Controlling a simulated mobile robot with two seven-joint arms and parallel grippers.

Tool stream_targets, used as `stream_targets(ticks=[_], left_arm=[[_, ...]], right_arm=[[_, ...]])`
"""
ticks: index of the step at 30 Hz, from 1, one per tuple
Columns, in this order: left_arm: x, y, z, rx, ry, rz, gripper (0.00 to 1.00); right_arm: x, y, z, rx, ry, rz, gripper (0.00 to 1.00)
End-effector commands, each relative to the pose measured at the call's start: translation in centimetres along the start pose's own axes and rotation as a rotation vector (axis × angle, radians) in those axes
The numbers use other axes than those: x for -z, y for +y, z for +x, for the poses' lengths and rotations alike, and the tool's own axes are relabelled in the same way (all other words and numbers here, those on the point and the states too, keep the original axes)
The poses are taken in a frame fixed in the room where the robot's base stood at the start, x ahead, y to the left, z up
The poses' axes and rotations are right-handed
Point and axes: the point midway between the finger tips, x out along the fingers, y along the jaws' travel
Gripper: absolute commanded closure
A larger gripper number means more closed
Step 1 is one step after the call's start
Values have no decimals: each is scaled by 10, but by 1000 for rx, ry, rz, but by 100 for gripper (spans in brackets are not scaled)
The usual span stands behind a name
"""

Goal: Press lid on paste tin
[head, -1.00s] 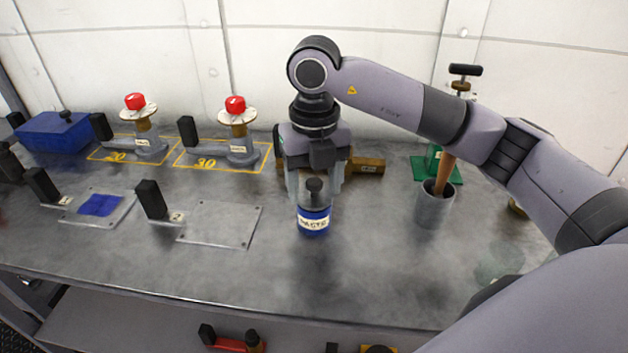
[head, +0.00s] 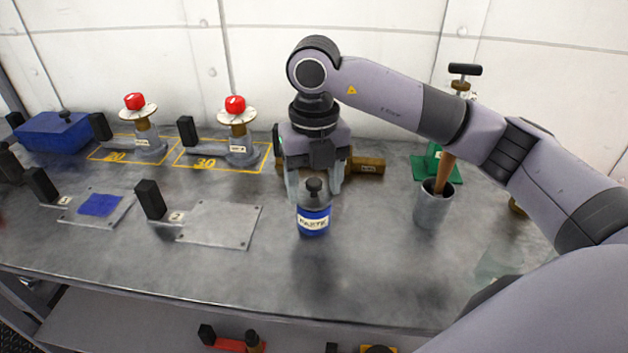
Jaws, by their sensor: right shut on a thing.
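The paste tin (head: 313,226) is a small blue tin with a white "PASTE" label. It stands upright on the grey bench, near the middle of the head view. My right gripper (head: 315,190) points down at the tin, a finger on each side of the lid, and is shut on the lid. The far side of the lid and the exact finger contact are hidden. My left gripper is not in view.
A grey cup (head: 433,208) with a wooden handle stands to the right, below my arm. A metal plate (head: 222,223) and red-topped stands (head: 235,127) are to the left. The bench front is clear.

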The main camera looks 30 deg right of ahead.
Motion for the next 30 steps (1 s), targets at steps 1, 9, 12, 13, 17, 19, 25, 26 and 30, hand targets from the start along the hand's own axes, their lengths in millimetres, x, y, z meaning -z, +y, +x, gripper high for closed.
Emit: stream_targets(ticks=[1, 9, 12, 13, 17, 19, 25, 26, 30], left_arm=[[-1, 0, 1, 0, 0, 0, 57], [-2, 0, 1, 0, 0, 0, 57], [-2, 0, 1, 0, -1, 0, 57], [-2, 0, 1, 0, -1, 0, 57], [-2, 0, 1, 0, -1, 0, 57], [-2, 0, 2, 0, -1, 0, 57], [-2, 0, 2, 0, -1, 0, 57], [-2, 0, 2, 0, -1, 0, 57], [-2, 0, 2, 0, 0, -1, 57]], right_arm=[[0, 0, 1, 0, 0, 0, 65], [0, 0, 2, 0, 0, 0, 65], [0, 0, 2, 0, 0, 0, 65], [0, 0, 2, 0, 0, 0, 65], [0, 0, 2, 0, 0, 0, 65], [0, 0, 3, 0, 0, 0, 65], [0, 0, 2, 0, 0, 0, 65], [0, 0, 2, 0, 0, 0, 65], [0, 0, 2, 0, 0, 0, 13]])
